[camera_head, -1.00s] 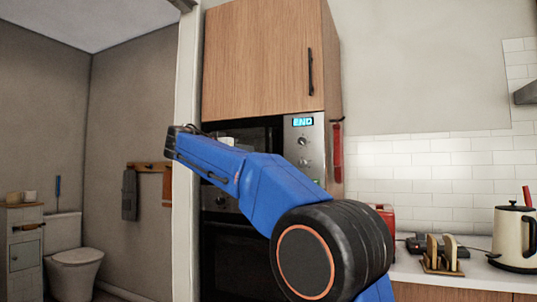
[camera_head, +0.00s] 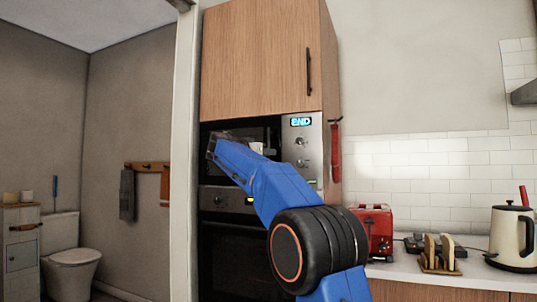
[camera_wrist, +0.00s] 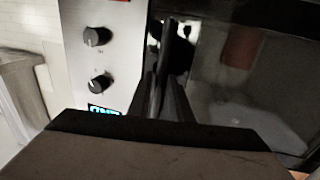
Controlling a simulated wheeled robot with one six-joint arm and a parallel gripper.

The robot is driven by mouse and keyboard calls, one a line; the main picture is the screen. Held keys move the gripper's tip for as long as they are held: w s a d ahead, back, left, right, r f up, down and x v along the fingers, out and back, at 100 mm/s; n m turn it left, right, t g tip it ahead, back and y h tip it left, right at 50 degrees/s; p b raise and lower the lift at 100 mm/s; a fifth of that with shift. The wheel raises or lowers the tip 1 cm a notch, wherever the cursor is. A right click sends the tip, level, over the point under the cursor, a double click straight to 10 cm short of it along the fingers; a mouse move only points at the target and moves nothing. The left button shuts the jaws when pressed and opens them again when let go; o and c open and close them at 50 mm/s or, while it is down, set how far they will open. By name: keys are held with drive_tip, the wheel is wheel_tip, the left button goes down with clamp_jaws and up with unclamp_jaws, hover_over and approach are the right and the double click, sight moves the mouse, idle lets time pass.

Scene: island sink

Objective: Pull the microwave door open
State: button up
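The microwave is built in below a wooden cabinet. Its dark door (camera_head: 262,131) is partly hidden behind my arm in the head view, and its silver control panel (camera_head: 312,152) with a lit "END" display is to the right. I see no clear gap at the door. My gripper (camera_head: 213,147) is in front of the door's left part in the head view. In the wrist view, dark narrow shapes at my gripper (camera_wrist: 168,90) stand between the knobbed control panel (camera_wrist: 97,65) and the glossy door (camera_wrist: 245,80). I cannot separate fingers from handle there, nor tell contact.
An oven (camera_head: 228,250) is below the microwave. The wooden cabinet (camera_head: 262,60) is above, and a red fire extinguisher (camera_head: 336,153) hangs to the right. A red toaster (camera_head: 376,230), toast rack (camera_head: 440,254) and kettle (camera_head: 514,238) stand on the right counter.

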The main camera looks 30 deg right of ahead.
drive_tip(key=shift+w+d, duration=0.25)
drive_tip(key=shift+d, duration=0.3)
clamp_jaws()
drive_tip(key=shift+a, duration=0.15)
